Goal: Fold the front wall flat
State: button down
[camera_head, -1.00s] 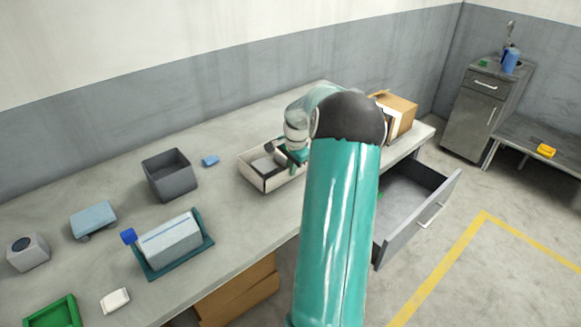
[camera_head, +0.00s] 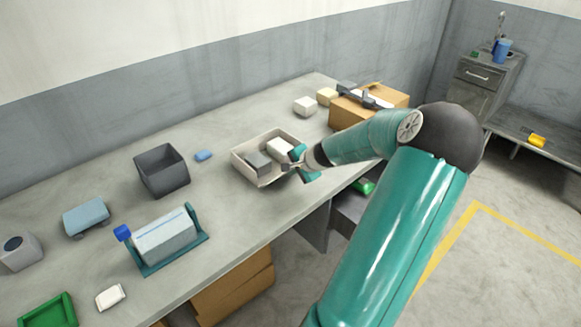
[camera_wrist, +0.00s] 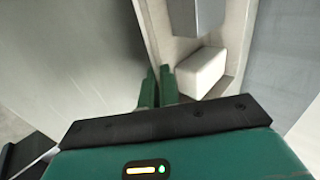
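A cream, open-topped tray (camera_head: 240,167) sits on the workbench near its front edge, with a grey block (camera_head: 258,164) and a white block (camera_head: 280,148) inside. The front wall runs along the bench-edge side and looks upright; my gripper hides part of it. My gripper (camera_head: 290,167) is at the right part of that wall. In the wrist view, the two green fingertips (camera_wrist: 157,84) are close together at the end of the tray wall (camera_wrist: 150,30), with the white block (camera_wrist: 201,73) just right of them. I cannot tell whether the wall is between the fingers.
A white roll on a teal stand (camera_head: 172,253) is at the front left. A cardboard box (camera_head: 350,112) and pale blocks (camera_head: 305,106) stand behind right. The bench behind the tray is clear.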

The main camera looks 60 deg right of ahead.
jog(key=shift+s+a+f+t+h, duration=0.15)
jog(key=shift+s+f+t, duration=0.2)
jog(key=shift+t, duration=0.45)
jog(key=shift+s+d+f+t+h, duration=0.1)
jog(key=shift+s+f+t+h, duration=0.15)
jog(key=shift+t, duration=0.55)
jog(key=shift+a+f+t, duration=0.15)
jog(key=shift+f+t, duration=0.05)
jog(key=shift+t, duration=0.1)
